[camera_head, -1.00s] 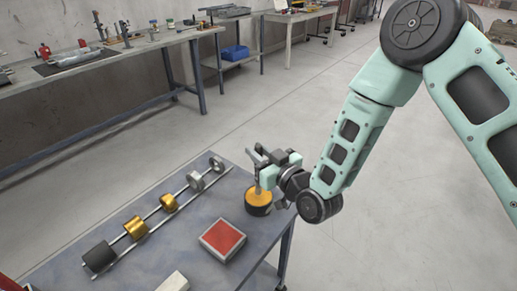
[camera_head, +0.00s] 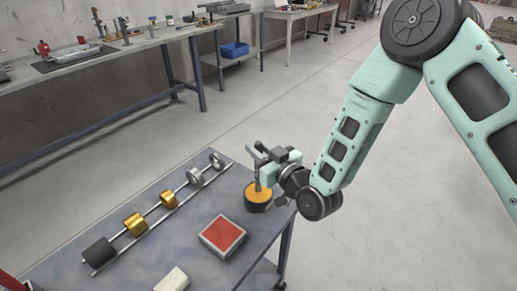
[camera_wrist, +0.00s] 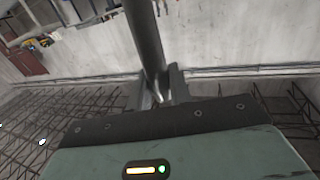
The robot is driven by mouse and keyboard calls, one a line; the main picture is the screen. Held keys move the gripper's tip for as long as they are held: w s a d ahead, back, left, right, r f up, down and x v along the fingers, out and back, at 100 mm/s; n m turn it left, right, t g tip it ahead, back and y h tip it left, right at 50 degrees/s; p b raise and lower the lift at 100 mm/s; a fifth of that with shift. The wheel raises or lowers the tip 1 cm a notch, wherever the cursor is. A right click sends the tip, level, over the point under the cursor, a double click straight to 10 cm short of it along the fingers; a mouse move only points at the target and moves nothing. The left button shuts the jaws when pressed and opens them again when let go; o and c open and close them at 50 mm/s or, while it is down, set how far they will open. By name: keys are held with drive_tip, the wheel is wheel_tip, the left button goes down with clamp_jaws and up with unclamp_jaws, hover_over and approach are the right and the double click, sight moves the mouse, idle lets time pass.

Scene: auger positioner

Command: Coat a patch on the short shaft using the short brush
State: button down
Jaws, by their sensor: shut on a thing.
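My gripper (camera_head: 264,160) is shut on the grey handle of a brush (camera_head: 258,178) at the right of the table. The brush stands about upright, its lower end at a round black tin with an orange top (camera_head: 258,198). I cannot tell whether its bristles, which are hidden, are dipped in. In the wrist view, a dark grey handle (camera_wrist: 144,35) runs up from between my fingers (camera_wrist: 165,88). Two rails on the table carry a black cylinder (camera_head: 99,253), two gold pieces (camera_head: 135,224) and grey rings (camera_head: 194,176). I cannot tell which is the short shaft.
A red-topped grey block (camera_head: 222,236) lies in front of the tin, and a whitish block (camera_head: 172,280) lies at the near edge. The blue-grey table (camera_head: 190,215) is bare between rails and tin. A workbench (camera_head: 120,52) with tools stands behind.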

drive_tip(key=shift+f+b, duration=0.45)
drive_tip(key=shift+b, duration=0.1)
idle(1.7)
drive_tip(key=shift+r, duration=0.15)
drive_tip(key=shift+r+p, duration=1.9)
drive_tip(key=shift+r, duration=1.55)
